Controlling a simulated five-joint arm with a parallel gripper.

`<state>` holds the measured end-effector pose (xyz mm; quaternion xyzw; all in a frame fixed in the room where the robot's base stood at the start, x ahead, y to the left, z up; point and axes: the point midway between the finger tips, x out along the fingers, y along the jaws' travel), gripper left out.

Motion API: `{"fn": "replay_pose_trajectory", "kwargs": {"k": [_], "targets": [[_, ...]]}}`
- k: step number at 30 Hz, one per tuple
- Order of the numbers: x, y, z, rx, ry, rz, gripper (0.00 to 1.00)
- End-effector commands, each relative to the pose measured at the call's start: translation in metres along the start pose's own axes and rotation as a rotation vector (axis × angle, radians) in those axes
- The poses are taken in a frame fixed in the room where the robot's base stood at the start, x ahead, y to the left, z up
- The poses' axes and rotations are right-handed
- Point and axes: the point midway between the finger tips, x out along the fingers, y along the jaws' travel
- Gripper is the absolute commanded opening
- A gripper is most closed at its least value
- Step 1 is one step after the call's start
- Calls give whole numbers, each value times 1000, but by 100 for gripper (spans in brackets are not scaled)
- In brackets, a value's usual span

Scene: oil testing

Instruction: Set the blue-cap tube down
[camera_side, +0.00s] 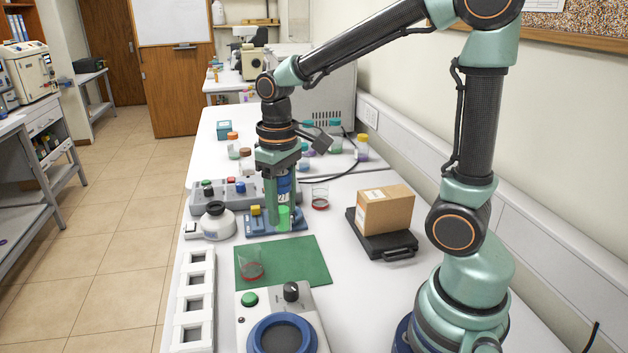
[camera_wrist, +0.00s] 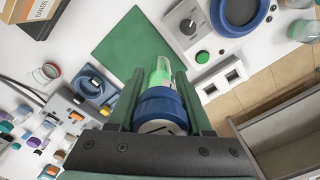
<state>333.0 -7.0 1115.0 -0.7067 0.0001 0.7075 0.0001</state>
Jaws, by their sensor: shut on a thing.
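The blue-cap tube (camera_side: 284,217) is upright in the side view, with green at its lower end. My gripper (camera_side: 279,206) points down and is shut on it. In the wrist view the tube's blue cap (camera_wrist: 160,106) sits between the two fingers of my gripper (camera_wrist: 158,84). Its green end (camera_wrist: 161,70) points away from the camera. A low blue stand (camera_side: 256,225) with a yellow block (camera_side: 255,210) lies at the tube's lower end in the side view. I cannot tell whether the tube touches the stand.
A green mat (camera_side: 305,262) with a glass beaker (camera_side: 250,266) lies in front. Another beaker (camera_side: 320,198) stands right of my gripper. A cardboard box (camera_side: 385,210) sits on a black case at right. A white slotted rack (camera_side: 195,300) and a blue-ringed device (camera_side: 283,335) stand nearer.

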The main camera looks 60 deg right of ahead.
Motion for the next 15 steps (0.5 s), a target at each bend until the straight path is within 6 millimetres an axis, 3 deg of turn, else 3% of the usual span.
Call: {"fn": "replay_pose_trajectory", "kwargs": {"k": [7,15], "targets": [[-19,69,5,13,5,1,0],[-41,140,29,8,3,1,0]]}}
